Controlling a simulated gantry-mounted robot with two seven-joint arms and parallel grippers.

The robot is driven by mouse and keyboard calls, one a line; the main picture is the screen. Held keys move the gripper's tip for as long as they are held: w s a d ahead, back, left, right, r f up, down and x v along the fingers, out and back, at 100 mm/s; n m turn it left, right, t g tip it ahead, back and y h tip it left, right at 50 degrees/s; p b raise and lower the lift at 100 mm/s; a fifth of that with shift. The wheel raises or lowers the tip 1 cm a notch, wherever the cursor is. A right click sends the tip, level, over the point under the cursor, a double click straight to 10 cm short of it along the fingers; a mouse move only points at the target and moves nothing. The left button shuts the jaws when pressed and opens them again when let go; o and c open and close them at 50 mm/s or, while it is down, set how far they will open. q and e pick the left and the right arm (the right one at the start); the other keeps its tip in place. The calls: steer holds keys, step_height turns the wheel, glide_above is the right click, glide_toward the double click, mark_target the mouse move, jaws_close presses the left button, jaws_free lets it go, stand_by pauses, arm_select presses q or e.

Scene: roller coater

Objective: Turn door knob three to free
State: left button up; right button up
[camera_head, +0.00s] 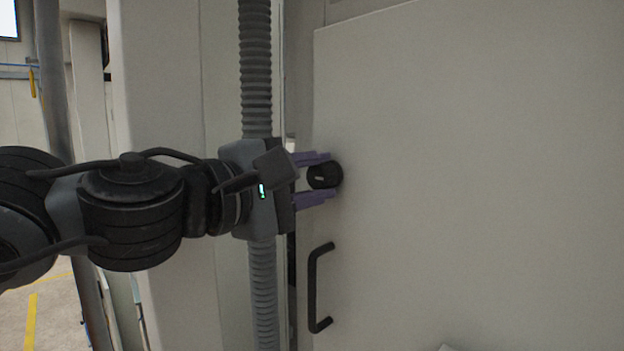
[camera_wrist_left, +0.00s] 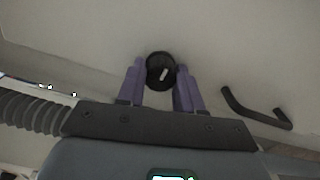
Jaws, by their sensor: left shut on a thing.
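The door knob (camera_head: 324,175) is a round black knob with a small pale mark, set on a large pale door (camera_head: 480,150) near its left edge. My left gripper (camera_head: 320,177) reaches in from the left and is shut on the knob, one purple finger above it and one below. In the left wrist view the knob (camera_wrist_left: 161,71) sits between the tips of the two purple fingers, and its pale mark is slightly tilted. My right gripper is in neither view.
A black bar handle (camera_head: 317,288) is fixed to the door below the knob; it also shows in the left wrist view (camera_wrist_left: 255,112). A grey corrugated hose (camera_head: 256,70) runs vertically behind my left gripper. The door face to the right is clear.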

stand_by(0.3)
arm_select(q)
steer(key=o, duration=1)
steer(key=shift+o, duration=0.2)
steer(key=shift+s+a, duration=0.35)
steer(key=shift+s, duration=0.05)
steer(key=b+v, duration=0.3)
steer(key=v, duration=0.6)
steer(key=shift+s+a, duration=0.25)
